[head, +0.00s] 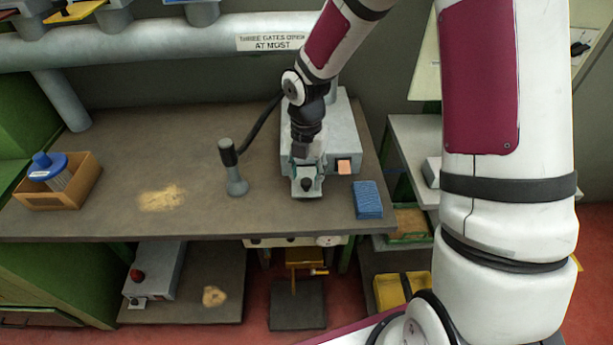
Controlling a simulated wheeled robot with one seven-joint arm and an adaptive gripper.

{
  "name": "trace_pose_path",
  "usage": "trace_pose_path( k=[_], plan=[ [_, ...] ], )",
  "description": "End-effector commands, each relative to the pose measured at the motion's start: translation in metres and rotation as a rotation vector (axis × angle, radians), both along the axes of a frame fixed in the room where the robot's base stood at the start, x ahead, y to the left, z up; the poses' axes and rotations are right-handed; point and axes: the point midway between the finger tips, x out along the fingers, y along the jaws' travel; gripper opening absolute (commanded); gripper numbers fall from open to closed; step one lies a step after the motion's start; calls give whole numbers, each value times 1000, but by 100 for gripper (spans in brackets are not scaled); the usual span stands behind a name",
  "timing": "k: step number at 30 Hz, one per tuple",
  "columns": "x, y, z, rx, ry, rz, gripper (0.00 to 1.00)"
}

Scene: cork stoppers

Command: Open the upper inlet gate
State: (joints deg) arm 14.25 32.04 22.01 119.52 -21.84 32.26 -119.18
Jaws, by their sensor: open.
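At the top left, a grey duct pipe (160,40) runs along the wall with several grey fittings above it, cut off by the top edge. A yellow plate (75,12) sticks out of one of these fittings. I cannot tell which part is the upper inlet gate. A label (270,41) on the pipe reads "THREE GATES OPEN AT MOST". My gripper (305,160) points down over the front of a grey box machine (343,120) on the bench, far below and right of the yellow plate. It is open; I cannot tell whether it touches the machine.
On the bench (200,215) stand a wooden box (60,195) with a blue-topped item, a pile of dust (161,198), a hose nozzle (232,170) and a blue block (368,200). Shelves stand at right. The bench's left middle is mostly clear.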

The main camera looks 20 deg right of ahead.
Motion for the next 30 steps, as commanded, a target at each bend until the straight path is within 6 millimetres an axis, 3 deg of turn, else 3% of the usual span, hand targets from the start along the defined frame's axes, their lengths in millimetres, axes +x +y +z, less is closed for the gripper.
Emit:
trace_pose_path(
  k=[9, 15, 21, 30],
  plan=[
    [1, -2, 65, -1, -5, -4, 45],
    [0, -1, 94, -1, -3, -3, 45],
    [0, -1, 105, -1, -1, -2, 45],
    [0, -1, 105, 0, 0, -2, 45]
  ],
)
